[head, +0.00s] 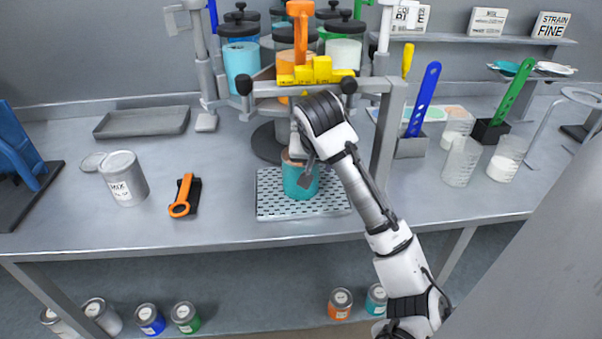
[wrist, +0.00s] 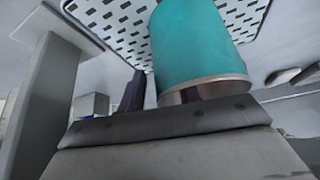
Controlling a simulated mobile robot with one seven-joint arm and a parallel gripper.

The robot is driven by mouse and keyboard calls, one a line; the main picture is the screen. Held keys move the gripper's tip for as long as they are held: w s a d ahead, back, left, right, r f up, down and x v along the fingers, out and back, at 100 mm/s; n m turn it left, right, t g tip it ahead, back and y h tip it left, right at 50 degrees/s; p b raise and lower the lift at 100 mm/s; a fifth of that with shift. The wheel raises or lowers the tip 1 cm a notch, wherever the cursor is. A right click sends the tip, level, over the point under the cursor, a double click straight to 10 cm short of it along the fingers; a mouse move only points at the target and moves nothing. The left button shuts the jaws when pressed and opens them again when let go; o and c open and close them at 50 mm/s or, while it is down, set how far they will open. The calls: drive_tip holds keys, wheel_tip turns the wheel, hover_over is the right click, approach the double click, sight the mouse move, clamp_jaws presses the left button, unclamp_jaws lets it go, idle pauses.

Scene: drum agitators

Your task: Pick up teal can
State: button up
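A teal can (head: 297,184) with a coppery upper rim stands on the perforated tray under the dispenser in the head view. It also fills the upper middle of the wrist view (wrist: 200,45), with its metal rim towards my palm. My gripper (head: 306,168) is at the can, with one dark finger in front of its side. In the wrist view one dark finger (wrist: 131,92) lies along the can's left side; the other is mostly hidden. I cannot tell whether the fingers press on the can. A second teal can (head: 376,299) stands on the lower shelf.
The perforated tray (head: 273,207) sits between the dispenser's posts (head: 387,130). Clear cups (head: 461,160) stand to the right. The front left of the table is clear.

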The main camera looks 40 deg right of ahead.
drive_tip(key=shift+c, duration=0.4)
clamp_jaws()
drive_tip(key=shift+r+b, duration=0.2)
drive_tip(key=shift+b, duration=0.2)
drive_tip(key=shift+s+a+r, duration=0.1)
drive_tip(key=shift+s+a, duration=0.05)
drive_tip(key=s+a+b, duration=0.1)
drive_tip(key=s+a, duration=1)
drive_tip(key=s, duration=0.1)
drive_tip(key=shift+s+a, duration=0.4)
